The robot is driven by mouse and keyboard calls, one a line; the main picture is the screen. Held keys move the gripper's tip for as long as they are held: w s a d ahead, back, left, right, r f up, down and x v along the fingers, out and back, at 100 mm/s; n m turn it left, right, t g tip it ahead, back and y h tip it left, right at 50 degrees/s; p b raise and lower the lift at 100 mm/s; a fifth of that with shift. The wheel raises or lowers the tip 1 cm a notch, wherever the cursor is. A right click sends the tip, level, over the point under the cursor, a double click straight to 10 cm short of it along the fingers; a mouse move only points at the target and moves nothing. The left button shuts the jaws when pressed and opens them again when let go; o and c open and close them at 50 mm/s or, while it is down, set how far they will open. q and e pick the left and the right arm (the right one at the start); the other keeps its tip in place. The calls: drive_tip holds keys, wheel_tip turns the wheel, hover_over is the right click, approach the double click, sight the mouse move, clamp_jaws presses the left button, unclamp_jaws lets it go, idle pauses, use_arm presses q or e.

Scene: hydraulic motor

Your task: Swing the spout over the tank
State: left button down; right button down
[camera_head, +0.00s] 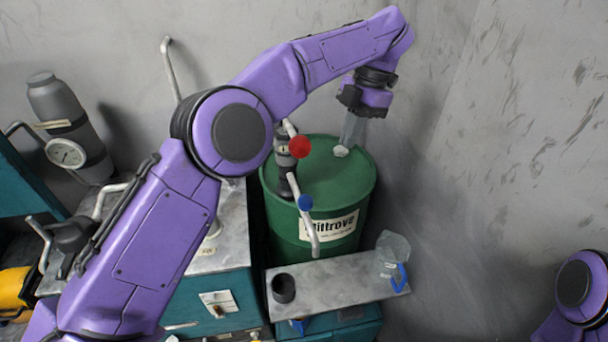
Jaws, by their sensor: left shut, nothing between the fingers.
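A green drum (335,190) with a pale label stands at the centre. A dark pump (286,165) with a red-ball handle (299,146) rises from its lid. A pale bent pipe (314,238) with a blue ball (305,203) comes off the pump towards the front and hangs down by the metal shelf; it looks like the spout. A teal cabinet with a metal top (222,240) stands left of the drum; I cannot tell whether it is the tank. My left gripper (342,149) is shut and empty, over the right part of the drum lid, apart from the pump and pipe. My right gripper is out of view.
The metal shelf (340,292) holds a black cup (284,288) and a clear jug with a blue handle (393,254). A tall pale pipe (172,70) stands behind my left arm. A grey cylinder (62,110) and gauge (67,153) are at left. Grey walls close in behind and right.

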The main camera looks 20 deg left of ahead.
sight(301, 202)
use_arm(q)
drive_tip(key=shift+s+d+r, duration=0.1)
drive_tip(key=shift+s+r, duration=0.1)
drive_tip(key=shift+s, duration=0.05)
drive_tip(key=s+a+f+b, duration=0.1)
drive_tip(key=s+a+f, duration=0.1)
drive_tip(key=f, duration=0.3)
drive_tip(key=s+a+f+b, duration=0.1)
drive_tip(key=s+a+f, duration=0.1)
drive_tip(key=f, duration=0.3)
drive_tip(key=shift+s+f, duration=0.2)
drive_tip(key=shift+s, duration=0.65)
drive_tip(key=shift+w, duration=0.1)
